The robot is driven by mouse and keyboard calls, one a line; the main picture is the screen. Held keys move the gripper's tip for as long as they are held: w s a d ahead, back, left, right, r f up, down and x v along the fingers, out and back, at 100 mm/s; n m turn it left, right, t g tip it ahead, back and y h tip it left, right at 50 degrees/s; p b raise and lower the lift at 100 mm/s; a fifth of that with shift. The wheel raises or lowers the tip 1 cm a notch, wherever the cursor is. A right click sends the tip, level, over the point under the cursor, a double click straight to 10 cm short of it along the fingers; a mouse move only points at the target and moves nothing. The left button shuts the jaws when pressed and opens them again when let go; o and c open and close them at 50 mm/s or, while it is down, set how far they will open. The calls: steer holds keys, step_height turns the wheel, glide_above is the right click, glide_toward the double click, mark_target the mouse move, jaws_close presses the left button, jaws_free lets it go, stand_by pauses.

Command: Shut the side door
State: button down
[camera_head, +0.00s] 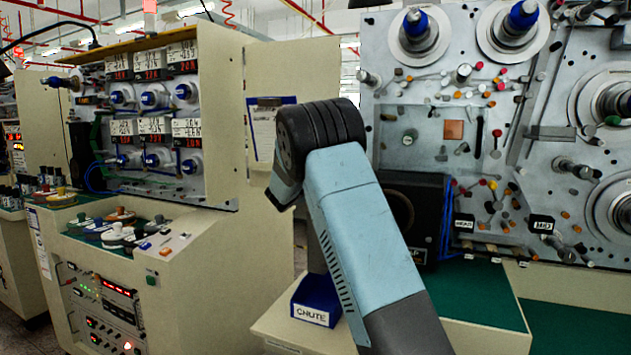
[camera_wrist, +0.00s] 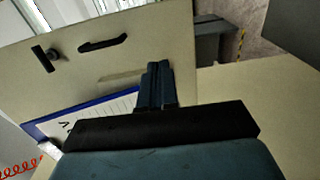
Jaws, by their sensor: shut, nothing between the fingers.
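The side door seems to be the flat beige panel (camera_head: 318,72) standing out at an angle from the right side of the left cabinet. A blue-edged clipboard (camera_head: 262,128) hangs on it, and my arm covers part of it. In the wrist view the beige panel (camera_wrist: 150,30) fills the upper left, with a black bar handle (camera_wrist: 103,43), a black knob (camera_wrist: 46,58) and the clipboard (camera_wrist: 85,112). My gripper (camera_wrist: 154,68) is shut and empty in front of the panel, right of and below the handle. I cannot tell whether it touches. My arm hides it in the head view.
The cabinet (camera_head: 215,285) with spindles stands left. A blue box marked CHUTE (camera_head: 317,299) sits on a beige ledge beside my arm. A grey panel (camera_head: 440,85) with spindles and pegs stands right. Grey floor (camera_wrist: 258,60) shows at upper right in the wrist view.

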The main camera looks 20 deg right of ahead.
steer(key=w+d+f+n+t, duration=0.1)
steer(key=w+d, duration=0.4)
steer(key=w, duration=0.6)
steer(key=shift+w+d+y, duration=0.3)
steer(key=shift+w+y, duration=0.1)
